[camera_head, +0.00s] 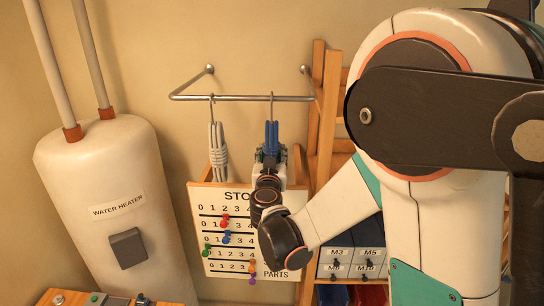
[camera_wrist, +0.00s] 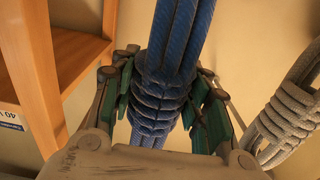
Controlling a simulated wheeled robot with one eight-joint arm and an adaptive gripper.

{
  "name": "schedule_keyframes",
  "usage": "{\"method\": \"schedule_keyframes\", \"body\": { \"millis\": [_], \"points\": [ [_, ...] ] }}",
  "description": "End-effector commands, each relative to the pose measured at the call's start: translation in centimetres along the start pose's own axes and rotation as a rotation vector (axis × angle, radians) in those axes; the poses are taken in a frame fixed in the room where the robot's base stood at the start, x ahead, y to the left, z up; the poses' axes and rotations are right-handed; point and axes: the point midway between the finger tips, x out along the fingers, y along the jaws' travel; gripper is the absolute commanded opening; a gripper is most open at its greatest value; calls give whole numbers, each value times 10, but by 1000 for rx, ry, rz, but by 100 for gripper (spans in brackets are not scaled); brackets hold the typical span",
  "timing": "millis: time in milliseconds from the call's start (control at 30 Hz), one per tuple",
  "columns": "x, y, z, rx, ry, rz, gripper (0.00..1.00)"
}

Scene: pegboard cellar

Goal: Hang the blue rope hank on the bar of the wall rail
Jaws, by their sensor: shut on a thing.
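The blue rope hank (camera_head: 271,134) hangs upright below the bar, with a thin hook at its top. The hook's upper end meets the metal bar of the wall rail (camera_head: 240,98) in the head view; I cannot tell whether it rests over the bar or is just in front. My gripper (camera_head: 271,154) is shut on the hank's lower, wrapped part. In the wrist view, its green-padded fingers (camera_wrist: 164,108) press the blue wraps (camera_wrist: 160,85) from both sides. The hook is out of the wrist view.
A grey rope hank (camera_head: 218,150) hangs from the bar to the left, also beside my gripper in the wrist view (camera_wrist: 290,120). A wooden shelf or ladder frame (camera_head: 326,110) stands close right. A parts board (camera_head: 240,240) is below, a water heater (camera_head: 110,200) at left.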

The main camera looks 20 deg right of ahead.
Motion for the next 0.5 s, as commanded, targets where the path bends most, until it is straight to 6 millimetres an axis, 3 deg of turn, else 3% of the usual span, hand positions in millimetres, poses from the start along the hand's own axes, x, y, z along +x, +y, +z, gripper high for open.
{"method": "schedule_keyframes", "body": {
  "millis": [167, 200, 300, 500],
  "points": [
    [0, 0, 0, 0, 0, 0, 11],
    [0, 0, 0, 0, 0, 0, 47],
    [0, 0, 0, 0, 0, 0, 66],
    [0, 0, 0, 0, 0, 0, 66]
  ]
}}
